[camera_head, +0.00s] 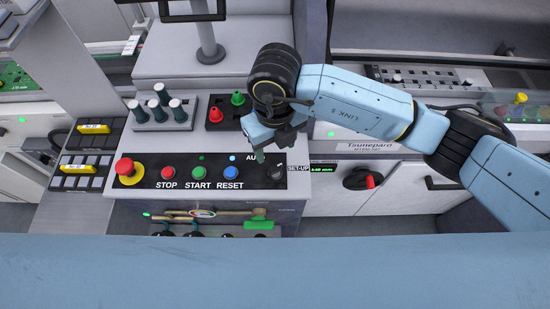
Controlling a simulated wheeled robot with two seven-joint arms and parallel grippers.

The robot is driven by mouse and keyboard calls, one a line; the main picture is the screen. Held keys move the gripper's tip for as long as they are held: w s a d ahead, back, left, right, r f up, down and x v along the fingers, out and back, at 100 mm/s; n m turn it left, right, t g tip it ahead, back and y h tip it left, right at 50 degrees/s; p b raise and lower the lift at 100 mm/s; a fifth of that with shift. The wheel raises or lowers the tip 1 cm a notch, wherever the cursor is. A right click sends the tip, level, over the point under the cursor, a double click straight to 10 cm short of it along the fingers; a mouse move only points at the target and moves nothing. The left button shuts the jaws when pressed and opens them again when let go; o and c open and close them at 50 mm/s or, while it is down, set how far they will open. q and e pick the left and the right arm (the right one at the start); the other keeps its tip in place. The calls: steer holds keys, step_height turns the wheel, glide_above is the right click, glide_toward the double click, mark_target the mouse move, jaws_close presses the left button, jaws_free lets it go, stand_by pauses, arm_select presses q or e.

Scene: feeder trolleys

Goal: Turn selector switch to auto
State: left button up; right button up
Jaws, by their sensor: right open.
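The selector switch (277,172) is a small dark knob at the right end of the black control panel (150,181). Its label is partly hidden, with "AU" above it and "SET-UP" to its right. My right arm comes in from the right, and its gripper (259,156) points down just above and left of the switch. The gripper is open and looks empty; the small view does not show whether it touches the switch. My left gripper is not in view.
On the panel are a red emergency knob (129,171) and the red STOP (167,173), green START (198,173) and blue RESET (231,172) buttons. A red-and-black rotary switch (363,179) is on the machine at right.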

mark_target(275, 167)
step_height(275, 167, down, 9)
steer(key=shift+r+p, duration=0.2)
steer(key=shift+p, duration=0.1)
steer(key=c, duration=1)
steer(key=shift+w, duration=0.1)
